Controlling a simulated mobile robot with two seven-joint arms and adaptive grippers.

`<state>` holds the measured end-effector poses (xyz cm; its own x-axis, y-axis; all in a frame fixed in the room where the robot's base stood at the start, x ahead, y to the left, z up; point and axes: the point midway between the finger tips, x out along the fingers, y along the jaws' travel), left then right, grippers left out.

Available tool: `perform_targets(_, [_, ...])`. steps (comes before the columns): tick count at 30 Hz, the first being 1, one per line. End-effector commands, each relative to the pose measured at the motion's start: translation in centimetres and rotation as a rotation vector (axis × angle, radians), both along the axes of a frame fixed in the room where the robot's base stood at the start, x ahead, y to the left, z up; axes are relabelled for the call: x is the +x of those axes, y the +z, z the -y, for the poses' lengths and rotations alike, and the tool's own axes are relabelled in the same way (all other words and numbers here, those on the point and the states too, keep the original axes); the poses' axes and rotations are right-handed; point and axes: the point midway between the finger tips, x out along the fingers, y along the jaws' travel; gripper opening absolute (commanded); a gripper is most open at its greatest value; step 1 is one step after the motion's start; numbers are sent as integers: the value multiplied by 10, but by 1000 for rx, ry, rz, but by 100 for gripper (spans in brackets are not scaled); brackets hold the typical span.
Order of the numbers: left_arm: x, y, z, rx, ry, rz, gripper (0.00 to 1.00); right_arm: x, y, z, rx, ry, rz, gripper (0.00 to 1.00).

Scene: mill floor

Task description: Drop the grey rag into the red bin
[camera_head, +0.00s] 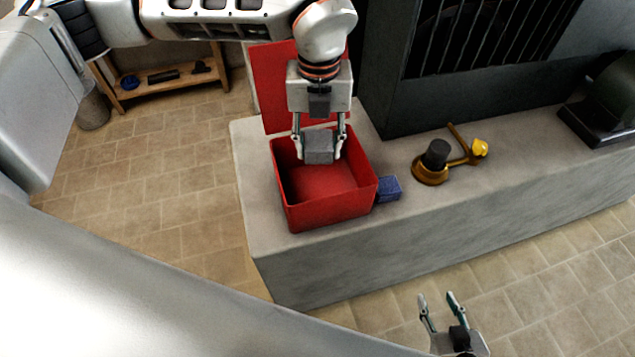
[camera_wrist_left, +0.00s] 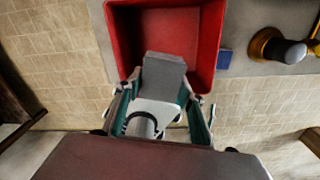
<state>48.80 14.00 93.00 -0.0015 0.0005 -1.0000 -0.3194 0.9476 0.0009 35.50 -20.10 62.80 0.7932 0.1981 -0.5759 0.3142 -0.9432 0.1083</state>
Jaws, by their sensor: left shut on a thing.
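The grey rag (camera_head: 319,147) is a small folded block held between the fingers of my left gripper (camera_head: 320,150), which is shut on it. The red bin (camera_head: 333,211) stands on a grey stone counter with its red lid raised (camera_head: 275,88) behind it. In the head view the rag hangs over the bin's opening, near its back part. In the left wrist view the rag (camera_wrist_left: 163,76) shows in front of the open red bin (camera_wrist_left: 207,50). The visible bin floor is empty. My right gripper (camera_head: 443,310) is open and empty, in front of the counter at the bottom.
A blue block (camera_head: 389,189) lies against the bin's right side on the counter (camera_head: 330,258). Further right stand a brass piece with a black knob (camera_head: 436,154) and a yellow knob (camera_head: 480,148). A dark machine (camera_head: 390,90) rises behind. A wooden shelf (camera_head: 165,85) stands at back left.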

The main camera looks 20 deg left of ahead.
Motion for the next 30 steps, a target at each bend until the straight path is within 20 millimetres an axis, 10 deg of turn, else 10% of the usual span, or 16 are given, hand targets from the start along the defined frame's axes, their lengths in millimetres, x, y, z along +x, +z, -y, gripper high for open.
perform_targets(10, [0,-6,0,0,0,2,15,1,-1,0,2,-1,4,40])
perform_targets(11, [0,-6,0,0,0,2,43,1,0,0,2,-1,5,40])
perform_targets(13, [0,-6,0,0,0,2,58,1,0,0,2,-1,4,40])
perform_targets(30, [1,21,0,-1,1,6,58,-2,-5,1,-2,0,-5,40])
